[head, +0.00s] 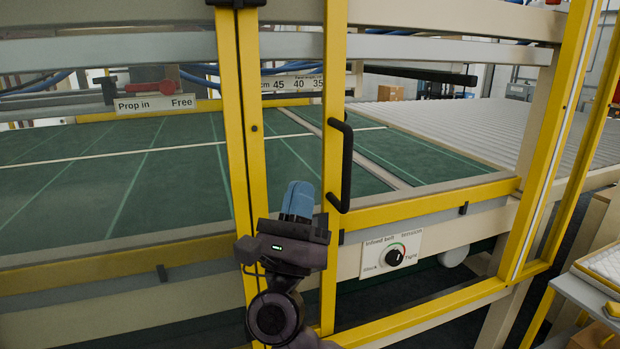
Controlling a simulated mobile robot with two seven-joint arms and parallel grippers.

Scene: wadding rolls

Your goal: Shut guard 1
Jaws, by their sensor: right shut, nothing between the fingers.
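Yellow-framed guards stand along the front of the machine. One yellow upright (334,75) carries a black bar handle (346,165). A pair of yellow uprights (243,120) stands to its left, with an open-looking gap between them. No number shows on the frames, so I cannot tell which is guard 1 or whether it is fully shut. My right gripper (298,200) points up in front of this gap, its blue fingers shut and empty. It is left of the handle and appears apart from it. My left gripper is not in view.
Behind the frames lies a green belt bed (160,175). A "Prop in / Free" plate (155,103) with a red lever (150,87) is at the left. An infeed belt tension knob (394,257) is below the handle. A grey table (590,295) stands at lower right.

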